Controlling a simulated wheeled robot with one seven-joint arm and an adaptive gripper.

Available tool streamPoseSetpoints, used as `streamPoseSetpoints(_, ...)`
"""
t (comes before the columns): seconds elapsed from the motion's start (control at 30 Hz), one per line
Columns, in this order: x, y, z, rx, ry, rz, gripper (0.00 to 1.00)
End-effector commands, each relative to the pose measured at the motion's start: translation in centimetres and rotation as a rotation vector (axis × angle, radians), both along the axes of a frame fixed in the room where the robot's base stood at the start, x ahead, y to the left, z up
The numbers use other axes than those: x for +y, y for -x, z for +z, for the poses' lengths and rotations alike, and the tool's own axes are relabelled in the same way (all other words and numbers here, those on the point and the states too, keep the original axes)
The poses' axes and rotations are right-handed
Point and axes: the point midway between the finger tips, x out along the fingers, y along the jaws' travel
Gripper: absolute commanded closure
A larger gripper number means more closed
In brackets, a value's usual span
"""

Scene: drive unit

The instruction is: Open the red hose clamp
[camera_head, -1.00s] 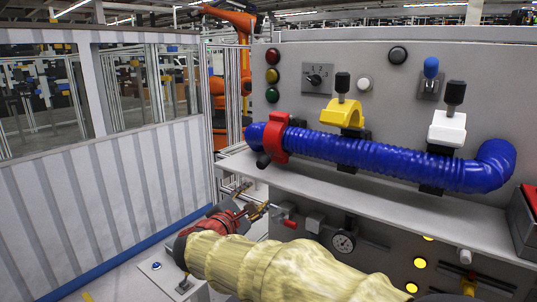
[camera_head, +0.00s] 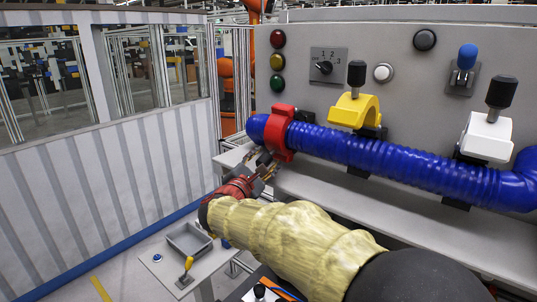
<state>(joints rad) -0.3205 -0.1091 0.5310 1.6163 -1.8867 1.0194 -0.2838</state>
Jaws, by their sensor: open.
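The red hose clamp (camera_head: 281,133) sits around the left end of the blue ribbed hose (camera_head: 345,147). Its black handle cannot be made out clearly behind my gripper's fingers. Whether a finger touches the handle cannot be told. The yellow clamp (camera_head: 356,109) and white clamp (camera_head: 486,137) stand to the right with their black handles pointing up.
A grey panel with lights, a dial and a blue-tipped switch (camera_head: 466,60) rises behind the hose. A pale shelf (camera_head: 400,205) runs below it. A side table with a grey tray (camera_head: 190,238) and a yellow-handled lever (camera_head: 187,267) stands lower left. A ribbed wall is farther left.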

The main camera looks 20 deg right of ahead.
Motion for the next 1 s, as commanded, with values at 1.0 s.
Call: streamPoseSetpoints(1.0, -1.8, -2.5, 0.0, 0.0, -0.001, -0.001, 0.81)
